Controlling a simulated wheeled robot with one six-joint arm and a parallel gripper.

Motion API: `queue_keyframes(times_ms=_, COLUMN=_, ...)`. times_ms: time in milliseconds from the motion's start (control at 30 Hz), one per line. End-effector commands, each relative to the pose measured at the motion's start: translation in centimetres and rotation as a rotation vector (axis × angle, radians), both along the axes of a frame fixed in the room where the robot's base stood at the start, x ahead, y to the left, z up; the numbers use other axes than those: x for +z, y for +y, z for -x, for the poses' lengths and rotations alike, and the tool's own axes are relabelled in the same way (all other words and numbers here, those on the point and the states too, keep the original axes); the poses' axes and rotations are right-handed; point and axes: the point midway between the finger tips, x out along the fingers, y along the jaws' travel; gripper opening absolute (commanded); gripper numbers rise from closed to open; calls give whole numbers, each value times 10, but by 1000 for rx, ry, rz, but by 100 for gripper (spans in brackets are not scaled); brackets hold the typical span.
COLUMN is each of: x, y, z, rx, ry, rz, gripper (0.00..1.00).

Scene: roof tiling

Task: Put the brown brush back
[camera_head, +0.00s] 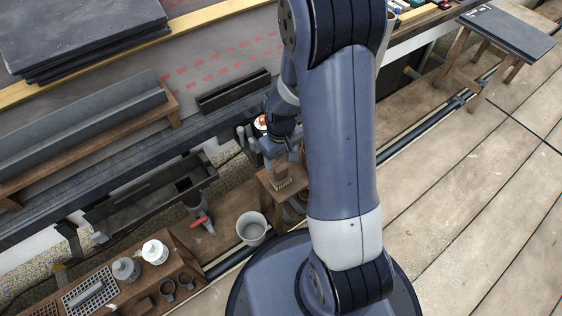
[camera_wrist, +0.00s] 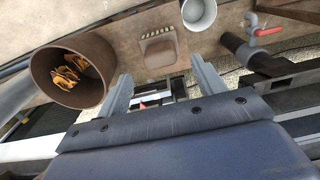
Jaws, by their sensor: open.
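The brown brush (camera_head: 280,173) has a brown block body and a row of pale bristles. It rests on a brown wooden surface below my gripper in the head view. In the wrist view the brush (camera_wrist: 158,50) lies just beyond the gap between my fingers, its bristles toward the top edge. My gripper (camera_wrist: 162,84) is open and empty, its two fingers apart from each other and seemingly short of the brush. In the head view my gripper (camera_head: 283,154) is partly hidden by my arm.
A brown pot (camera_wrist: 88,98) with orange-yellow pieces stands beside the brush. A white bucket (camera_head: 251,228) and a red-handled pipe (camera_head: 201,222) are near. A wooden rack (camera_head: 184,262) holds white containers at lower left. Dark gutter pieces (camera_head: 150,195) lie left.

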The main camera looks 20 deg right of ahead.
Motion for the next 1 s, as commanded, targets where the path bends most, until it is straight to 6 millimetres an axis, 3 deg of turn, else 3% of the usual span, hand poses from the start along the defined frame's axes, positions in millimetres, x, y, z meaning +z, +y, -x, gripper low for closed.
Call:
queue_keyframes(times_ms=33, x=17, y=0, z=-1, rx=0, ry=-4, rz=0, gripper=65)
queue_keyframes(times_ms=100, x=28, y=0, z=-1, rx=0, ry=-3, rz=0, gripper=65)
queue_keyframes(times_ms=300, x=48, y=0, z=0, rx=0, ry=-2, rz=0, gripper=65)
queue_keyframes(times_ms=767, x=50, y=0, z=0, rx=0, ry=0, rz=0, gripper=64)
queue_keyframes(times_ms=1000, x=50, y=0, z=0, rx=0, ry=0, rz=0, gripper=45)
